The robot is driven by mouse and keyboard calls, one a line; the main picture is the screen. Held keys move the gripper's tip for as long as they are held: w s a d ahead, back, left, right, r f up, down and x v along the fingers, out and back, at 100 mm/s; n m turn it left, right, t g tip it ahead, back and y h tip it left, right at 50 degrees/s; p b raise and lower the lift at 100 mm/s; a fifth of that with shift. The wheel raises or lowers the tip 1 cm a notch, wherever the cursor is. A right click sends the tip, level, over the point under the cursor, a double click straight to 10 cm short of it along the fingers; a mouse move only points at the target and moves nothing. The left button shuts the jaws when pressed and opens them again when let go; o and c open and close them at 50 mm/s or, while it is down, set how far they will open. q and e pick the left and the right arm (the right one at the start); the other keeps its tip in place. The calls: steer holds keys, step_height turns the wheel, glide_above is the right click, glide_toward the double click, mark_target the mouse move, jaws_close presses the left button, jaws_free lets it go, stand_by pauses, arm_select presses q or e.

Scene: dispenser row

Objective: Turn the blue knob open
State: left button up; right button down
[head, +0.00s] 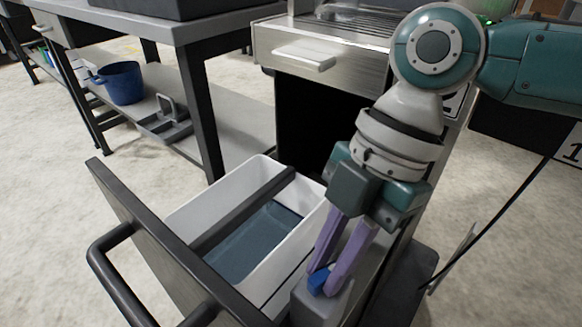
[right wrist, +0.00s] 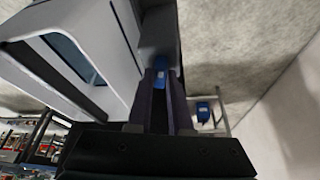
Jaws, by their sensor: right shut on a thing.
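The blue knob (head: 319,280) sits on top of a grey block (head: 322,304) beside the white bin in the open drawer. It also shows in the right wrist view (right wrist: 160,80), between the fingertips. My right gripper (head: 327,277) points down with its purple fingers shut on the blue knob. The fingers hide part of the knob, and I cannot tell how far it is turned. My left gripper is not in view.
The open drawer's dark front with a black handle (head: 122,287) is at lower left. A white bin (head: 187,215) with a dark crossbar fills the drawer. A workbench with a blue pot (head: 122,83) stands behind left. Another blue item (right wrist: 203,112) shows at right in the wrist view.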

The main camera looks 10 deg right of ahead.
steer(key=shift+w+n+g+h+b, duration=0.1)
steer(key=shift+n+g+h+b, duration=0.35)
steer(key=shift+n, duration=0.95)
steer(key=c, duration=0.8)
jaws_free()
